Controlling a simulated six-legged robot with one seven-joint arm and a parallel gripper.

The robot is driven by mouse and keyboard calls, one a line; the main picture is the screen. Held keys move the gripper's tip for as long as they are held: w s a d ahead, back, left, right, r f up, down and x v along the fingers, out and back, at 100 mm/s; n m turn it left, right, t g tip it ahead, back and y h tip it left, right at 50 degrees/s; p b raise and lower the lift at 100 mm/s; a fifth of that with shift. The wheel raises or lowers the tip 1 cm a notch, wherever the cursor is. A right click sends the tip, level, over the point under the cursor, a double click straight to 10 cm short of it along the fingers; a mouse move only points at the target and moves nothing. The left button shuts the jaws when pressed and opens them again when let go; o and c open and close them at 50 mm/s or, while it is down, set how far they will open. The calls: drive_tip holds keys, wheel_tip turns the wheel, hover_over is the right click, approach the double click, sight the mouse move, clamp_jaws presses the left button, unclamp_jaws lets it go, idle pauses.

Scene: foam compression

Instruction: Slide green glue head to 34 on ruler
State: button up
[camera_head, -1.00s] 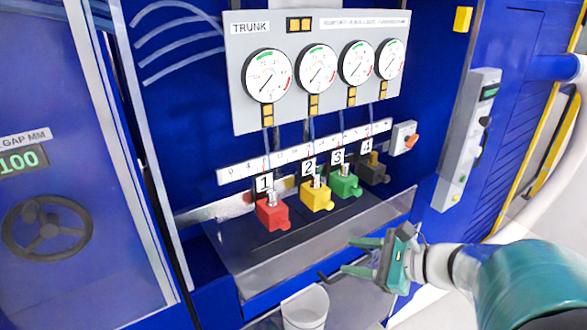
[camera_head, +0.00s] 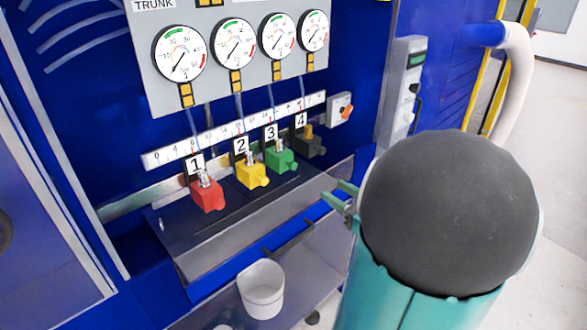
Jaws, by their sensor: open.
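The green glue head (camera_head: 280,158), labelled 3, sits on the rail between the yellow head (camera_head: 251,174) and the dark head (camera_head: 309,145). The white ruler (camera_head: 222,134) runs behind the heads, its numbers too small to read surely near the green head. My gripper (camera_head: 328,198) is right of and in front of the green head, apart from it. Its green fingers point left and are spread, with nothing seen between them. My own arm hides the gripper's body and much of the right side.
The red head (camera_head: 207,192) is at the left of the row. A sloped metal tray (camera_head: 245,235) lies below the heads, and a white bucket (camera_head: 261,288) stands below it. A grey panel with gauges (camera_head: 232,75) hangs above. A switch box (camera_head: 341,107) is at the ruler's right end.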

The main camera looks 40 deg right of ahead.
sight(295, 166)
drive_tip(key=w, duration=1.3)
drive_tip(key=shift+w+a, duration=0.1)
clamp_jaws()
